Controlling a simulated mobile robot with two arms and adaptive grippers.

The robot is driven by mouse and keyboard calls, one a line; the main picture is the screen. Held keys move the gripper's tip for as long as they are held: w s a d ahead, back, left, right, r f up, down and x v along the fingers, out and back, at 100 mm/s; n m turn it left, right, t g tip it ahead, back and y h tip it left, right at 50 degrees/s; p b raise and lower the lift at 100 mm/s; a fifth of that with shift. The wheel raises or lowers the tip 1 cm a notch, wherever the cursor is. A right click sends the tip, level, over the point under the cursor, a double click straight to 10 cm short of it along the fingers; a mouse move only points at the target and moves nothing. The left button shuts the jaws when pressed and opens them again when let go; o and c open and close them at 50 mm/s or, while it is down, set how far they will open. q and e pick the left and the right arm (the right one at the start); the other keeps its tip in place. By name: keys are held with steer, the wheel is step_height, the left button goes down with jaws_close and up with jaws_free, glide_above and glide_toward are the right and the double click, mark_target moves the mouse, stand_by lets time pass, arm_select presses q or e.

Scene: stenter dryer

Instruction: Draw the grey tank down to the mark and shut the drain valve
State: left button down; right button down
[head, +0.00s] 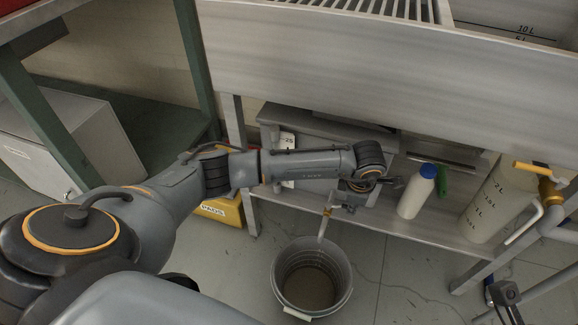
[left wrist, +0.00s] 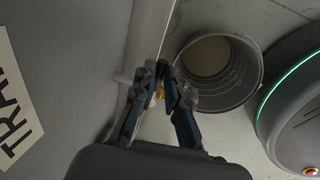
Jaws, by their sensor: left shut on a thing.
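A large grey tank (head: 380,65) with a slatted top fills the upper part of the head view. Dark level lines marked 10 L and below show on an inner wall at top right; the liquid level cannot be made out. My left gripper (head: 358,198) reaches under it and is shut on the drain valve, mostly hidden by the fingers. It also shows in the left wrist view (left wrist: 165,82), with a yellowish bit between the fingers. A pale streak below the valve, pipe or stream, points at a grey bucket (head: 285,262). My right gripper (head: 507,293) seems partly visible at the bottom right.
A white bottle with a blue cap (head: 411,200) stands on the low shelf. A pale graduated container (head: 488,205) and a brass valve with a yellow handle (head: 550,190) are at right. A yellow box (head: 222,209) sits behind my arm. Green frame posts stand at left.

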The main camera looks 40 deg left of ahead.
arm_select(q)
steer(key=s+m, duration=0.1)
steer(key=m, duration=0.1)
steer(key=s+m, duration=0.1)
steer(key=m, duration=0.1)
steer(key=shift+s+h, duration=0.1)
steer(key=shift+h, duration=0.3)
steer(key=shift+s+a+m+h+b, duration=0.2)
steer(key=shift+s+m, duration=0.35)
steer(key=shift+m, duration=0.5)
steer(key=shift+s+a+m+h+b, duration=0.2)
steer(key=shift+s+m, duration=0.3)
steer(key=shift+m, duration=0.55)
